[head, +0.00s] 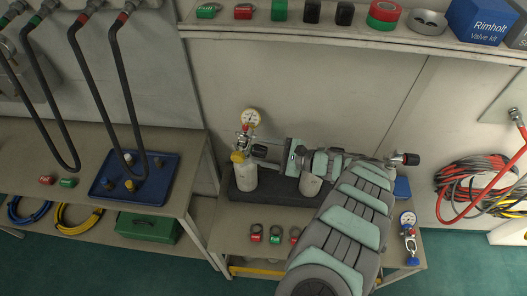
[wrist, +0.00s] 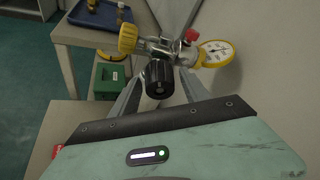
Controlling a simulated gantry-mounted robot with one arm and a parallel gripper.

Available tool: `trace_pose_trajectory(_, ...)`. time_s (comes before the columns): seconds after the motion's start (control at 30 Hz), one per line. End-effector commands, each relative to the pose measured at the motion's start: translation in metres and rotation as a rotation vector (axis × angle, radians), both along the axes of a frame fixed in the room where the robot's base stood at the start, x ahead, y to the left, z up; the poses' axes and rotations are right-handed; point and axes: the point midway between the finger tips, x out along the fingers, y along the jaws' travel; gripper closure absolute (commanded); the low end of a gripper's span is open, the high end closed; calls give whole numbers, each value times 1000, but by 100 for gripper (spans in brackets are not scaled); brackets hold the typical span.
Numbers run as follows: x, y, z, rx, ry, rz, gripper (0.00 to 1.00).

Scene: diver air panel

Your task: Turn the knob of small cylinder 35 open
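A small pale cylinder (head: 244,178) stands upright on the lower bench, its lower part in a dark rack. Its valve carries a black knob (head: 259,150), a yellow knob (head: 237,157) and a round gauge (head: 251,118). No number is readable on it. In the wrist view the black knob (wrist: 156,78) faces me, with the yellow knob (wrist: 128,38) at left and the yellow-rimmed gauge (wrist: 216,53) at right. My gripper (wrist: 160,74) is open, its fingers on either side of the black knob, with gaps visible. Contact at the tips cannot be told.
A second pale cylinder (head: 310,184) is partly hidden under my arm. A black-and-red knob (head: 404,159) shows to its right. The dark rack (head: 270,191) holds the cylinders. A shelf (head: 330,36) runs above; a blue tray (head: 104,193) lies left. Red hose coils (head: 470,180) hang right.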

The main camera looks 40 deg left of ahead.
Motion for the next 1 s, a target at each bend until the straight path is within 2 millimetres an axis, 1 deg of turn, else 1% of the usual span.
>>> trace_pose_trajectory(0.27,0,0,0,1,-1,0,41)
trace_pose_trajectory(0.37,2,-4,2,1,-1,-2,41)
trace_pose_trajectory(0.47,7,-15,6,0,-2,-4,41)
trace_pose_trajectory(0.8,24,-76,26,0,-2,-4,41)
trace_pose_trajectory(0.9,27,-88,30,2,-2,-1,41)
trace_pose_trajectory(1.0,30,-96,33,1,-2,-2,41)
